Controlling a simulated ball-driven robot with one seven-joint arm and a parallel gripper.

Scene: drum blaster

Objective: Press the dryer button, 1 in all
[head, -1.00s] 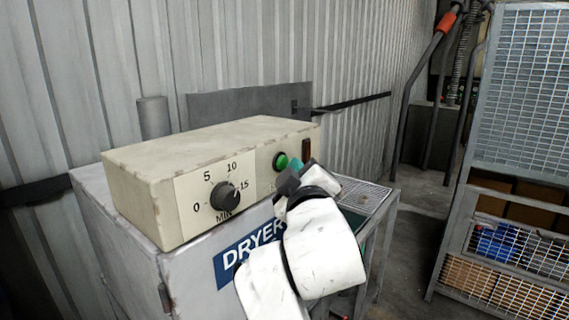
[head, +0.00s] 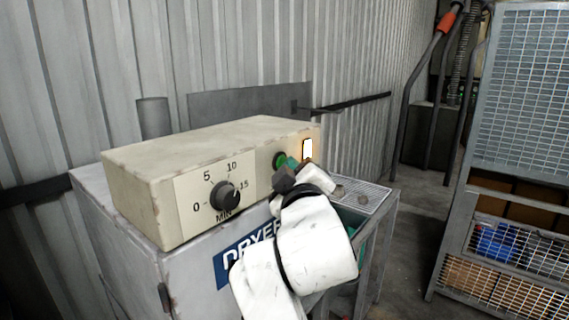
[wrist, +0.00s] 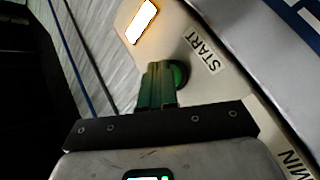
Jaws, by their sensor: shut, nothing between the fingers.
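The dryer's control box (head: 160,160) sits on top of the dryer cabinet (head: 120,235). Its green round button (head: 279,160) is on the front face, right of the dial; it also shows in the wrist view (wrist: 181,74) beside the START label (wrist: 203,52). A lamp (head: 307,149) right of the button glows bright, and the wrist view shows it lit too (wrist: 141,22). My gripper (head: 290,164) is shut and empty. Its green fingertips (wrist: 158,76) are at the button and partly cover it; I cannot tell whether they touch.
A dial (head: 224,196) with minute marks is left of the button. A grated shelf (head: 365,195) stands right of the dryer. A mesh cage (head: 515,150) is at the far right, with open floor (head: 412,235) between.

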